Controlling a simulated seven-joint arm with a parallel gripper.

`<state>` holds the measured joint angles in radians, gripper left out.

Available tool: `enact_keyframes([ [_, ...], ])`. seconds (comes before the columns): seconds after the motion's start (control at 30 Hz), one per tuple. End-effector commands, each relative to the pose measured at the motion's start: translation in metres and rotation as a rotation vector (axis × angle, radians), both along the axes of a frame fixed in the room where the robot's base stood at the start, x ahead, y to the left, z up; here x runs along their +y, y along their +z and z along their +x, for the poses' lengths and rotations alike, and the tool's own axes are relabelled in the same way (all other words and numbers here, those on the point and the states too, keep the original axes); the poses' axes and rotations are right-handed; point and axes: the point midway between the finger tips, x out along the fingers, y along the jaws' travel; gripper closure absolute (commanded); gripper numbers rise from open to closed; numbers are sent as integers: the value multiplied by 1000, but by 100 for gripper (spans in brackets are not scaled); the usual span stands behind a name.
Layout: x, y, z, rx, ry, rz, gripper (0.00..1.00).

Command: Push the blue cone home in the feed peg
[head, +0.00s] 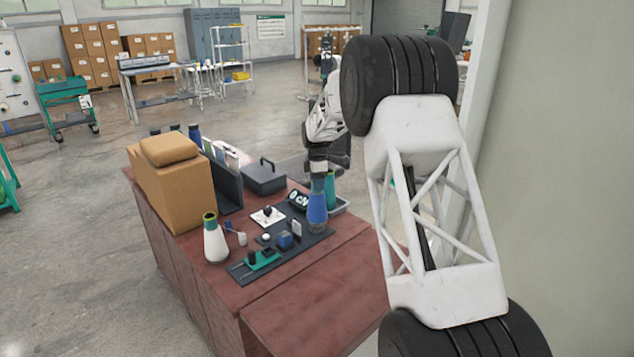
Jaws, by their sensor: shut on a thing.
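The blue cone (317,207) stands upright at the back right end of a dark base plate (318,240) on the red-brown table. My gripper (318,176) points down from above and is shut on the narrow top of the blue cone. The feed peg cannot be made out; the cone seems to cover it. I cannot tell how far down the cone sits.
A teal cone (331,184) stands close behind the blue cone by a grey tray (341,208). A white cone (215,243) stands left of the plate. Small fittings, including a green block (263,260), sit on the plate. A cardboard box (178,195) stands at the left.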

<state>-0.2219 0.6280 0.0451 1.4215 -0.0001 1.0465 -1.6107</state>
Motion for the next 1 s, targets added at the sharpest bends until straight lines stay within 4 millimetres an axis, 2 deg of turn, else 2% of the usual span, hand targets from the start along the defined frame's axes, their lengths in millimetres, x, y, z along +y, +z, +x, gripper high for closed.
enact_keyframes([
  [0.5, 0, -17, 0, -1, 0, 0, 82],
  [1.0, 0, -19, 0, 0, 0, 0, 82],
])
